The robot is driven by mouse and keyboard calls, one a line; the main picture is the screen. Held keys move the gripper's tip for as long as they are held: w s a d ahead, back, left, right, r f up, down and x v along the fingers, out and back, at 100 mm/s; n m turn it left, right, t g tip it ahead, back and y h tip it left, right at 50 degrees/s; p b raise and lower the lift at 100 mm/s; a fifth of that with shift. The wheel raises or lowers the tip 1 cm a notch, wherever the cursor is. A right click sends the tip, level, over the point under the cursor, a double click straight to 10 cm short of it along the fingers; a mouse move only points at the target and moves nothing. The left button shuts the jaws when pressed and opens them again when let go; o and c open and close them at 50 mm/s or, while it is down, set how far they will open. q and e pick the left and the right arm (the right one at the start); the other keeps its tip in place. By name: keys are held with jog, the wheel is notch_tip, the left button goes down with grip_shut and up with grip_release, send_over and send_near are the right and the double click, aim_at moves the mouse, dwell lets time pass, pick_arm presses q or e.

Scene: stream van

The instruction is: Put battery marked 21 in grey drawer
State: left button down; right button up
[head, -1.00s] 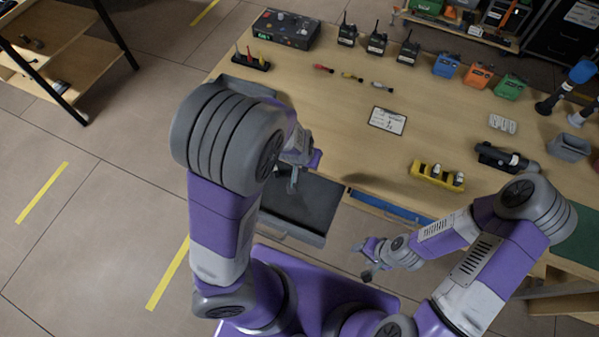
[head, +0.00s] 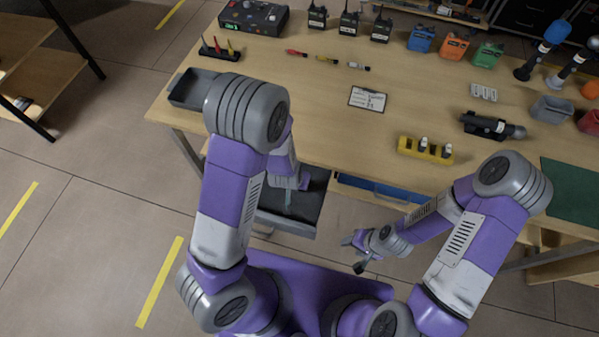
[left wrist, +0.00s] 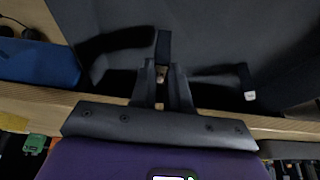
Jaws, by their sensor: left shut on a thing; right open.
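The grey drawer (head: 300,225) stands pulled out below the table's front edge, and its dark inside fills much of the left wrist view (left wrist: 220,30). My left gripper (head: 289,200) is over the drawer, partly hidden by its own arm. In the left wrist view its fingers (left wrist: 162,85) are shut on a small dark thing (left wrist: 162,46), seemingly a battery; no number is readable. A yellow holder (head: 405,148) on the table carries several batteries, whose marks are too small to read. My right gripper (head: 358,255) is open and empty in front of the table.
A blue drawer (head: 385,190) shows to the right of the grey one. A grey open bin (head: 190,90) is at the table's left end. A clipboard (head: 367,99), radios and coloured packs stand farther back. A small pale-tipped dark thing (left wrist: 249,96) shows in the left wrist view.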

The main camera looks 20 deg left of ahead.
pick_arm(q)
jog(key=w, duration=0.4)
jog(key=shift+d+f+b, duration=0.1)
jog(key=shift+f+b, duration=0.2)
jog(key=shift+f, duration=0.3)
jog(key=shift+f, duration=0.15)
jog(key=c, duration=1.1)
grip_release()
